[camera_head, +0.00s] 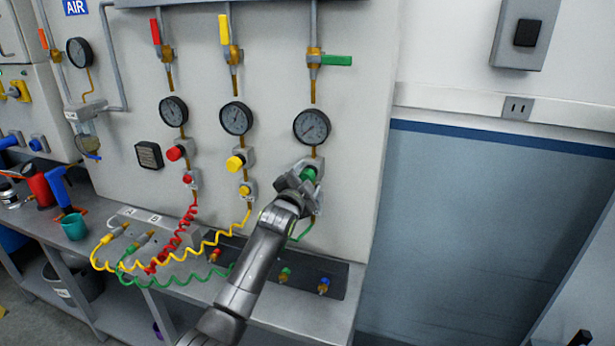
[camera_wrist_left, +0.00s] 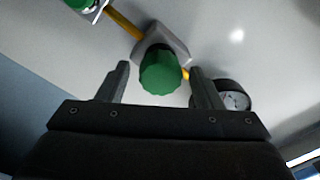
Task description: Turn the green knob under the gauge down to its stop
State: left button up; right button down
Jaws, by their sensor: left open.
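The green knob (camera_head: 309,173) sits on a grey regulator body below the right-hand gauge (camera_head: 312,127) on the panel. In the left wrist view the green knob (camera_wrist_left: 160,73) shows large, and the gauge (camera_wrist_left: 235,96) is partly hidden behind a finger. My left gripper (camera_head: 300,180) is at the knob, seen from behind in the head view. In the wrist view its two fingers (camera_wrist_left: 160,86) stand apart, one on each side of the knob, with gaps visible. The gauge needle is too small to read surely. My right gripper is not seen.
Red (camera_head: 174,153) and yellow (camera_head: 235,163) knobs sit on matching lines to the left. A green valve handle (camera_head: 337,60) is above the gauge. Coiled red, yellow and green hoses hang over the bench (camera_head: 180,291).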

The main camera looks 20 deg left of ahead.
pick_arm(q)
jog(key=shift+w, duration=0.4)
jog(key=shift+c, duration=0.4)
jog(key=c, duration=0.9)
